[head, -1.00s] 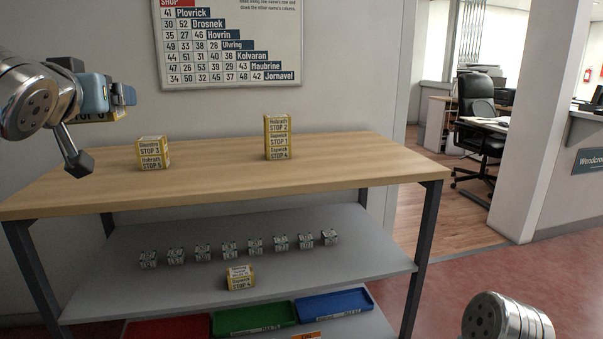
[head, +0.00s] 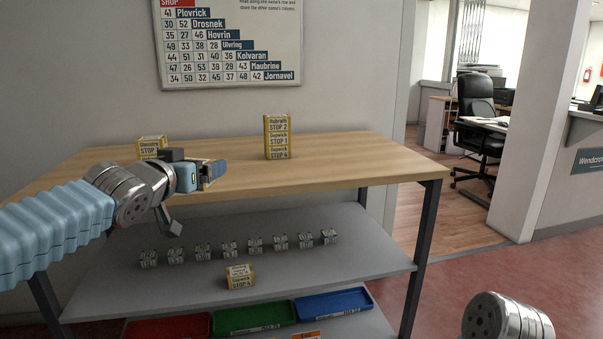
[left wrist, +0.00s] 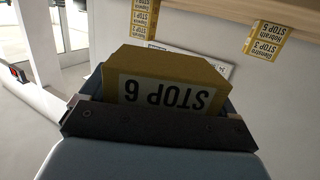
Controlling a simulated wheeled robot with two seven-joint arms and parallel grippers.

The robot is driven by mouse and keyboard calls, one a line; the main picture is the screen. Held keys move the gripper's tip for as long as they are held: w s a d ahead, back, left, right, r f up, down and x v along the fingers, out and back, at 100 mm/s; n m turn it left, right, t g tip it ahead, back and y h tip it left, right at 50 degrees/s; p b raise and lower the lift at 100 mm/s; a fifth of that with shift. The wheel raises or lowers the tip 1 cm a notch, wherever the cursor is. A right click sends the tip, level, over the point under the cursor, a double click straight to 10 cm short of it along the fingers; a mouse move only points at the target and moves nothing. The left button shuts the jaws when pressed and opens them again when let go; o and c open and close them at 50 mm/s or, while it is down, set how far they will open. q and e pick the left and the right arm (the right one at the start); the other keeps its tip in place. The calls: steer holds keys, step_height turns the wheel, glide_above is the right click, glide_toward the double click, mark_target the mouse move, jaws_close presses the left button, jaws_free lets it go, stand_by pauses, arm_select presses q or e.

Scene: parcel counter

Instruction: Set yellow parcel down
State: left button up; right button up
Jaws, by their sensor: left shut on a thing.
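My left gripper (head: 205,176) is shut on a yellow parcel, held in front of the wooden table top (head: 345,160) near its left part. In the left wrist view the parcel (left wrist: 165,72) sits between the jaws with a white "STOP 6" label upside down. In the head view the gripper mostly hides it. A tall yellow stack (head: 277,137), labelled STOP 2, STOP 1 and STOP 4, stands upright on the table top to the right. Another yellow stack (head: 150,144) stands behind the gripper, its lower part hidden. My right gripper is out of view.
The middle shelf (head: 340,262) holds a row of several small grey items and a yellow parcel (head: 239,276). Below are red (head: 165,328), green (head: 253,317) and blue (head: 334,304) trays. The table top right of the tall stack is clear. A chart (head: 228,45) hangs on the wall.

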arm_select(q)
steer(key=w+d+f+m+h, duration=0.1)
steer(key=w+d+f, duration=0.1)
steer(key=f, duration=0.8)
steer(key=w+d+f+h, duration=0.1)
steer(key=d+f, duration=0.2)
steer(key=f, duration=0.7)
steer(key=s+a+f+n+y, duration=0.1)
steer(key=s+f, duration=0.4)
steer(key=f, duration=0.8)
steer(key=s+a+f+n+y, duration=0.2)
steer(key=s+a+f+y, duration=0.1)
steer(key=f, duration=0.9)
steer(key=shift+s+a+f+y, duration=0.2)
steer(key=shift+s+f+y, duration=0.25)
steer(key=shift+s, duration=0.65)
